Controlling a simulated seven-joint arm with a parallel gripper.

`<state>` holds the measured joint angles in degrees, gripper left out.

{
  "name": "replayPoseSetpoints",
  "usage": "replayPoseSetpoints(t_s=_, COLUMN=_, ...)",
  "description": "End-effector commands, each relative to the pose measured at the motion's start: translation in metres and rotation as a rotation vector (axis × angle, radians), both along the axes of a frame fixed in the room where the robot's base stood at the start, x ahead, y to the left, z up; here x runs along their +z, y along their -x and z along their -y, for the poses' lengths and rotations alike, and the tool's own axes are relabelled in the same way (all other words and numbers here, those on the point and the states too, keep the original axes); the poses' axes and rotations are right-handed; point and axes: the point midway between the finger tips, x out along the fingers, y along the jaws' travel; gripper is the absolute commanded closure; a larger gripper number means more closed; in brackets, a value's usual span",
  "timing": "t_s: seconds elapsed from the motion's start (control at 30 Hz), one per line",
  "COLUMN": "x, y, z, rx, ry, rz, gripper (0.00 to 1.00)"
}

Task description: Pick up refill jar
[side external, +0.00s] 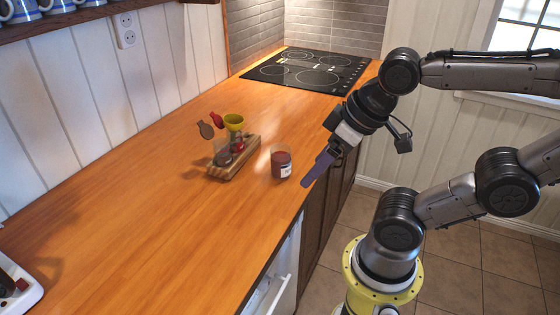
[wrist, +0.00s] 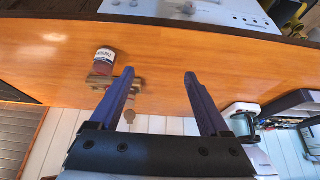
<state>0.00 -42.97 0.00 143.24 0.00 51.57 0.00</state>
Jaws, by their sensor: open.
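The refill jar (side external: 281,163) is a small clear jar with dark red contents and a white label. It stands upright on the wooden counter near the front edge, right of a wooden utensil tray (side external: 240,171). In the wrist view the jar (wrist: 104,57) is at upper left, outside the fingers, next to the tray (wrist: 98,81), which the left finger partly hides. My gripper (side external: 312,180) has purple fingers and is at the counter's front edge, right of the jar and apart from it. In the wrist view my gripper (wrist: 160,75) is open, with nothing between its fingers.
A black cooktop (side external: 306,70) lies at the back. A white object (side external: 16,285) sits at lower left. The counter (side external: 150,190) left of the tray is clear.

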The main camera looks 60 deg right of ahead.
Motion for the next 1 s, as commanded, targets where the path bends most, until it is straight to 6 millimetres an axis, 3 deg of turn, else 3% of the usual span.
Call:
replayPoseSetpoints(t_s=0.2, x=0.0, y=0.0, z=0.0, rx=0.0, ry=0.0, rz=0.0, gripper=0.2)
replayPoseSetpoints(t_s=0.33, x=0.0, y=0.0, z=0.0, rx=0.0, ry=0.0, rz=0.0, gripper=0.0)
replayPoseSetpoints(t_s=0.6, x=-0.004, y=0.001, z=0.001, rx=0.008, ry=0.012, rz=-0.02, gripper=0.0)
replayPoseSetpoints(t_s=0.77, x=-0.038, y=0.011, z=0.017, rx=0.092, ry=0.152, rz=-0.213, gripper=0.0)
replayPoseSetpoints(t_s=0.9, x=-0.075, y=0.028, z=0.05, rx=0.248, ry=0.418, rz=-0.5, gripper=0.0)
replayPoseSetpoints(t_s=1.0, x=-0.091, y=0.032, z=0.078, rx=0.379, ry=0.645, rz=-0.686, gripper=0.0)
